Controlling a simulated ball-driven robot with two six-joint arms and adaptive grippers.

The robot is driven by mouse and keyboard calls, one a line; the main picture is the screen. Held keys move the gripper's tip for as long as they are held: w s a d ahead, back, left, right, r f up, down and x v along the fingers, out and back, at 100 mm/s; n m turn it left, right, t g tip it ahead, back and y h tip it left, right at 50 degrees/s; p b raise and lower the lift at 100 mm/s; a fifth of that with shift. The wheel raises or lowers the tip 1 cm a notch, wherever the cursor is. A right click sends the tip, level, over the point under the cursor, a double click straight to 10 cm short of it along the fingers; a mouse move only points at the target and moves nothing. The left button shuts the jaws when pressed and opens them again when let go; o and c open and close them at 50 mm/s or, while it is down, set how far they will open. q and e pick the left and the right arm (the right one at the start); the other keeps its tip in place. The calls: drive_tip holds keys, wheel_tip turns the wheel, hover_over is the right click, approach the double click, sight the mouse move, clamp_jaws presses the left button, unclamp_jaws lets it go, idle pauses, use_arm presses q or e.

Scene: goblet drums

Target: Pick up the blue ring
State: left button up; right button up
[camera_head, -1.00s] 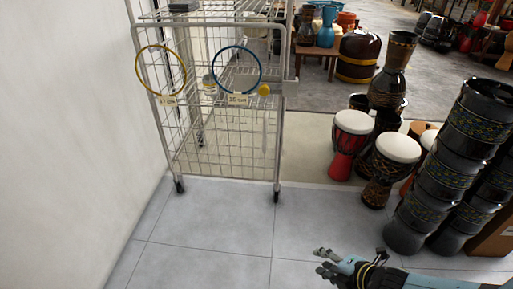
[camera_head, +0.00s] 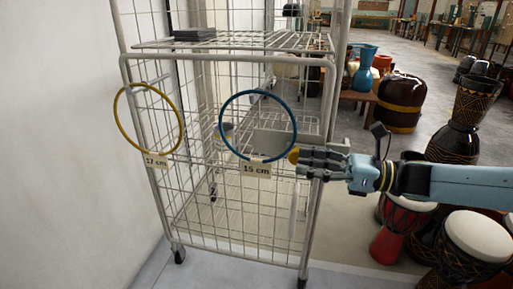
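The blue ring (camera_head: 221,122) hangs upright on the front mesh of the wire cart in the head view, with a "15 cm" tag (camera_head: 255,171) at its bottom. My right gripper (camera_head: 302,160) comes in from the right, its grey fingers pointing left. I see no finger around the ring. The finger gap is not clear, so I cannot tell how far the gripper is open. My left gripper is not in view.
A yellow ring (camera_head: 117,118) with a "17 cm" tag hangs left on the wire cart (camera_head: 230,58). A white wall (camera_head: 60,150) stands close at the left. Drums, including a white-topped one (camera_head: 478,235), stand at right below my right arm.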

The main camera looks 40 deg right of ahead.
sight(258, 161)
drive_tip(key=b+x, duration=0.1)
drive_tip(key=x, duration=0.2)
drive_tip(key=b+x, duration=0.2)
drive_tip(key=x, duration=0.1)
drive_tip(key=b+x, duration=0.2)
drive_tip(key=x, duration=0.2)
drive_tip(key=shift+s+a+f, duration=0.25)
drive_tip(key=shift+a+f, duration=0.05)
drive_tip(key=shift+f, duration=0.1)
drive_tip(key=shift+w+a+r, duration=0.1)
drive_tip(key=shift+w+a, duration=0.05)
drive_tip(key=shift+w, duration=0.1)
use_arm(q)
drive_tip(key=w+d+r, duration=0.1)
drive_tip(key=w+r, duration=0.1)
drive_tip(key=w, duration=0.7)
use_arm(e)
clamp_jaws()
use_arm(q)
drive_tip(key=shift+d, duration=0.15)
